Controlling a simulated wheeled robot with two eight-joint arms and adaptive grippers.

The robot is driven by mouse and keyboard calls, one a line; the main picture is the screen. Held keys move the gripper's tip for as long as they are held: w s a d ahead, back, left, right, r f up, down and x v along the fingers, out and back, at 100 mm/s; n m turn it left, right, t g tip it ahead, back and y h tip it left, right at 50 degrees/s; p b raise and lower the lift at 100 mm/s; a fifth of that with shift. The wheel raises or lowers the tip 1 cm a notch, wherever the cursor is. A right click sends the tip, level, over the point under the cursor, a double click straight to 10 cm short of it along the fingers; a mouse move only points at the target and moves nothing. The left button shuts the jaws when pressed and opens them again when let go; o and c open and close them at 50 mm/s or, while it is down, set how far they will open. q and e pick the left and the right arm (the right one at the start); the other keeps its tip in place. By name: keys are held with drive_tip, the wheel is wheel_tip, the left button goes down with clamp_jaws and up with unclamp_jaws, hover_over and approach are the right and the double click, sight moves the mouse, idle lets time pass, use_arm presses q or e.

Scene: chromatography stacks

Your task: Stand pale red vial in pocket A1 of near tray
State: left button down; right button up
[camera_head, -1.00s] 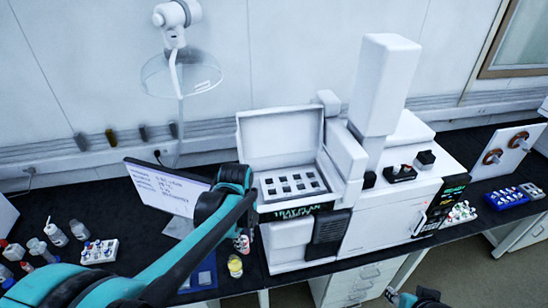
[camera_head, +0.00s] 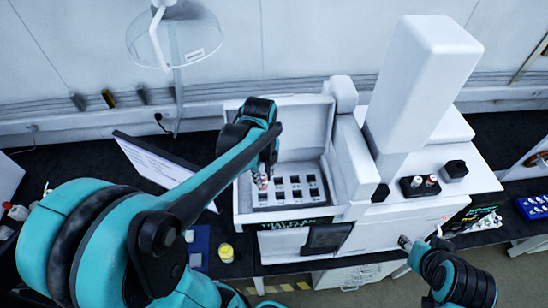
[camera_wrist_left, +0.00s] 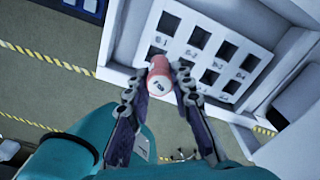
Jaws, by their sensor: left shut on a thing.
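My left gripper (camera_head: 263,174) is shut on the pale red vial, which sits between the fingertips in the left wrist view (camera_wrist_left: 159,72). The vial shows its pale, marked end to the wrist camera. In the head view only a small part of it shows below the fingers. The white tray (camera_head: 285,205) with rows of dark square pockets lies in the open-lidded instrument. The vial is over the tray's left side; the wrist view shows it overlapping pockets at the tray's edge (camera_wrist_left: 232,58). I cannot tell its height. My right gripper (camera_head: 408,243) is at lower right, its fingers unclear.
The raised lid (camera_head: 300,118) stands behind the tray. A tall white tower (camera_head: 425,80) rises to the right. A yellow-capped jar (camera_head: 226,252) stands on the bench at front left. A screen (camera_head: 150,160) is left of the instrument.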

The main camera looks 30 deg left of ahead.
sight(263, 189)
use_arm(q)
drive_tip(key=shift+s+r, duration=0.1)
drive_tip(key=shift+s, duration=0.4)
drive_tip(key=f+b, duration=0.2)
drive_tip(key=f, duration=0.1)
drive_tip(key=shift+w+f+b, duration=0.2)
drive_tip(key=shift+b, duration=0.1)
drive_tip(key=shift+f, duration=0.2)
drive_tip(key=shift+s, duration=0.3)
use_arm(e)
drive_tip(key=f, duration=0.1)
drive_tip(key=s+f, duration=0.1)
drive_tip(key=shift+s+f, duration=0.1)
drive_tip(key=shift+f, duration=0.25)
use_arm(q)
drive_tip(key=shift+w+f+b, duration=0.1)
drive_tip(key=shift+w+b, duration=0.05)
drive_tip(key=shift+b, duration=0.15)
use_arm(e)
drive_tip(key=shift+f, duration=0.1)
